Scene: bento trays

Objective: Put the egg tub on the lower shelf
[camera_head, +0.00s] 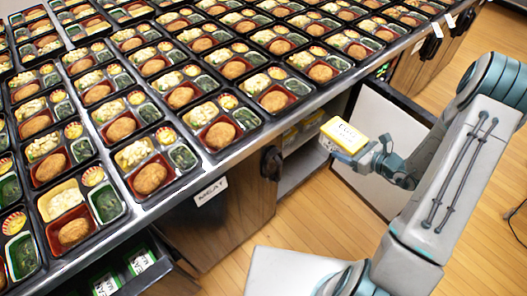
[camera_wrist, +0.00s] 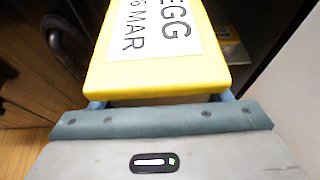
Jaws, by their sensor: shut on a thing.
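The egg tub is a yellow box with a white label. In the head view the egg tub (camera_head: 341,138) is held in the air in front of the open cabinet below the counter. In the wrist view the egg tub (camera_wrist: 205,72) fills the top middle, and its label reads "EGG" and part of a date. My gripper (camera_head: 366,156) is shut on the near end of the tub. The cabinet's lower shelf (camera_head: 290,178) shows to the left of the tub. Yellow tubs (camera_head: 301,128) stand on a shelf above it; the cabinet's inside is partly hidden.
Bento trays (camera_head: 183,97) cover the counter above the cabinet. The open cabinet door (camera_head: 380,110) stands behind and to the right of my gripper. A wooden front labelled "MEAT" (camera_head: 212,191) is left of the opening.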

